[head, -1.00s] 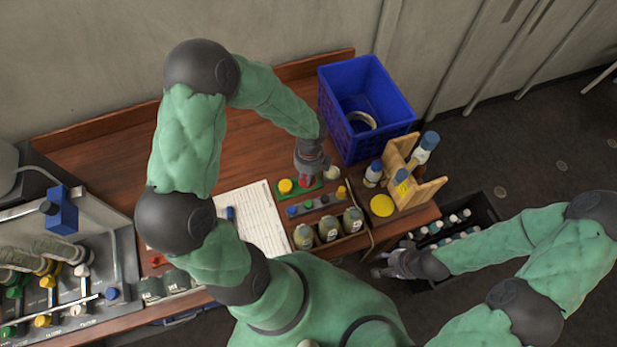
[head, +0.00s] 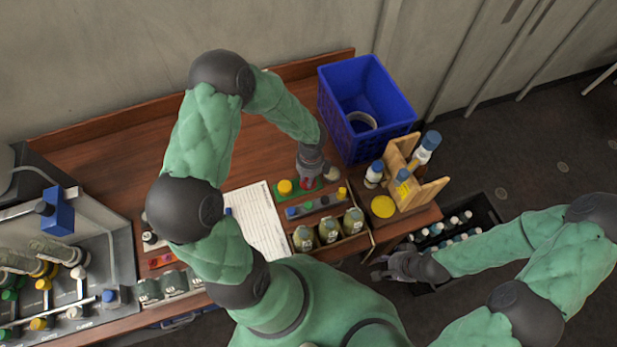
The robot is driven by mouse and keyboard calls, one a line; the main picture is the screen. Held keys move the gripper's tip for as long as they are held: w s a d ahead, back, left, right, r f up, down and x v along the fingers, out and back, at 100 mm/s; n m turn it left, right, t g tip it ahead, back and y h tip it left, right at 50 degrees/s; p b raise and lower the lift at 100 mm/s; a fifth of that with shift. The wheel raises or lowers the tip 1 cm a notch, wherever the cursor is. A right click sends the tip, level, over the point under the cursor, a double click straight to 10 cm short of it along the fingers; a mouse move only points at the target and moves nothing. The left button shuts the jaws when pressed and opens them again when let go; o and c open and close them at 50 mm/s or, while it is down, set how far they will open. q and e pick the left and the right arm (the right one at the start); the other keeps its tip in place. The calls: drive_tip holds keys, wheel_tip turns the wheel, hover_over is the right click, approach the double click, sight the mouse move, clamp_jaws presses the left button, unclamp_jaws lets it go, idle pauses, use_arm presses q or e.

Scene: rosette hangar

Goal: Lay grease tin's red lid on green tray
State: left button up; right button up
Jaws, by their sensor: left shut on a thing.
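The green tray (head: 277,196) lies on the wooden bench, with a yellow round lid (head: 285,187) on its left part. My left gripper (head: 306,184) points down over the tray's right part and is shut on the red lid (head: 304,183), of which only a little red shows. I cannot tell whether the lid touches the tray. A pale round tin top (head: 332,174) sits just right of that gripper; I cannot tell whether it is the grease tin. My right gripper (head: 376,268) is away from the bench at lower right, too small to read its fingers.
A blue crate (head: 345,115) stands behind, with a ring inside. A wooden rack (head: 412,190) with bottles and a yellow disc (head: 382,206) are to the right. A grey strip of small pieces (head: 315,206) and several jars (head: 328,231) stand in front. A written sheet (head: 256,222) lies left.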

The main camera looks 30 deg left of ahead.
use_arm(q)
drive_tip(key=o, duration=0.8)
drive_tip(key=shift+r, duration=0.35)
wheel_tip(320, 180, up, 12)
drive_tip(key=p, duration=0.2)
drive_tip(key=shift+w+d+f+p, duration=0.15)
drive_tip(key=shift+w+f+p, duration=0.15)
drive_tip(key=shift+p, duration=0.1)
